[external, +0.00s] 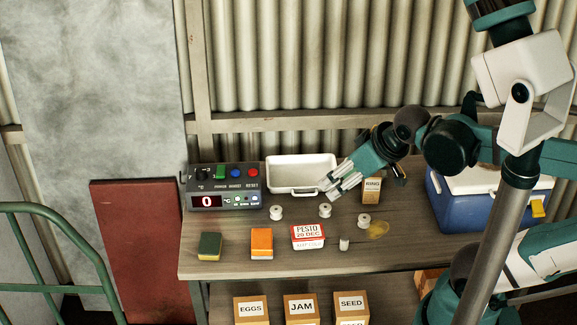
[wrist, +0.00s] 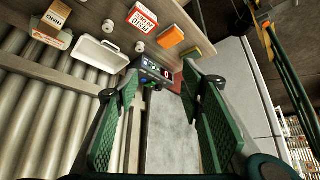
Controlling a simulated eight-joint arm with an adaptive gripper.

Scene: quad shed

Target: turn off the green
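A dark control box (external: 222,188) stands at the back left of the bench, with a display reading 0. Small round lights or buttons sit beside the display. My gripper (external: 335,188) is to the right of the box, over the front right of the white tray, apart from the box. In the wrist view, the gripper (wrist: 160,82) has its green-padded fingers wide apart and empty, and the box (wrist: 152,72) shows beyond them. I cannot tell the switch's position.
An open white tray (external: 300,172) lies right of the box. White spools (external: 276,212), a pesto box (external: 307,237), an orange block (external: 261,243) and a green-yellow sponge (external: 209,246) lie in front. A ring box (external: 373,190) and blue cooler (external: 470,205) stand to the right.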

